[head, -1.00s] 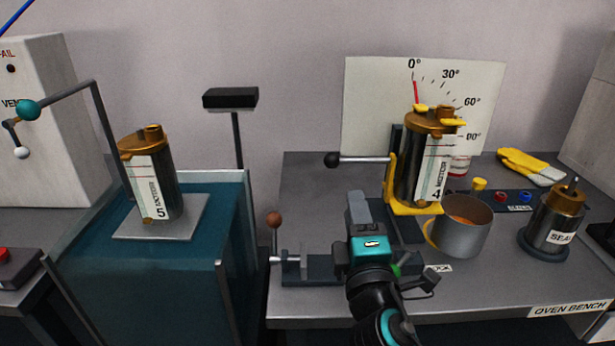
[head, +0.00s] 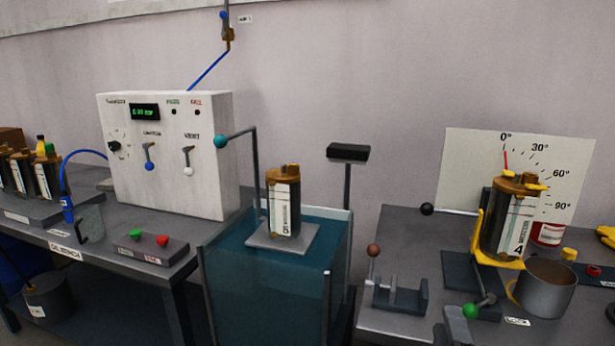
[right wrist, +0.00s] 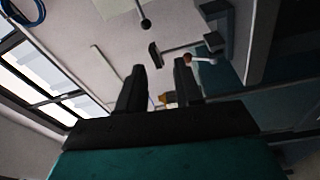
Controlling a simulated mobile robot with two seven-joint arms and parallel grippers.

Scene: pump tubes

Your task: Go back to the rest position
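My right gripper (head: 458,322) shows only as a grey tip at the bottom edge of the head view, in front of the bench. In the right wrist view its two dark fingers (right wrist: 160,82) stand apart with nothing held between them. A small amber thing shows in the distance beyond the gap. My left gripper is not in view.
Tube 4 (head: 510,222) stands in a yellow cradle (head: 477,240) by the angle board (head: 463,150). A grey mug (head: 546,290) and a clamp (head: 400,296) are near my right gripper. Tube 5 (head: 284,205) stands on a plate over the teal tank (head: 265,280).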

